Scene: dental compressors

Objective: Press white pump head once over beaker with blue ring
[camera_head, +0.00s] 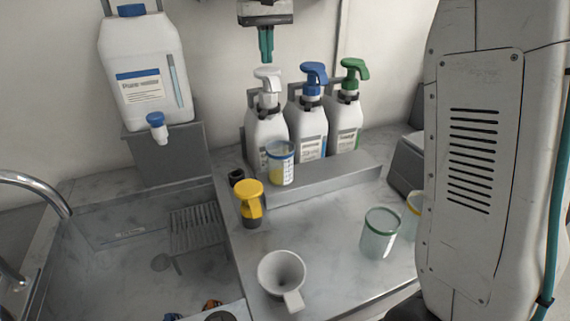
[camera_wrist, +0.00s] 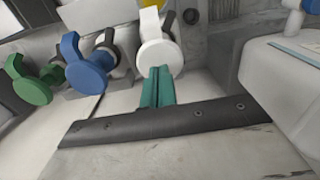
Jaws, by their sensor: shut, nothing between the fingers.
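The white pump head (camera_head: 267,74) tops the left of three white bottles at the back wall. In the wrist view the white pump head (camera_wrist: 158,55) lies just beyond my fingertips. The beaker with blue ring (camera_head: 281,165) stands upright in front of the white-headed bottle and looks to hold yellowish liquid. My gripper (camera_head: 266,58) has teal fingers pointing down just above the white pump head. The fingers are shut and empty, also in the wrist view (camera_wrist: 158,72). I cannot tell whether they touch the head.
Blue (camera_head: 314,74) and green (camera_head: 353,70) pump heads stand close on the right. A jug (camera_head: 145,75) stands left on a grey stand. A sink is at left.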

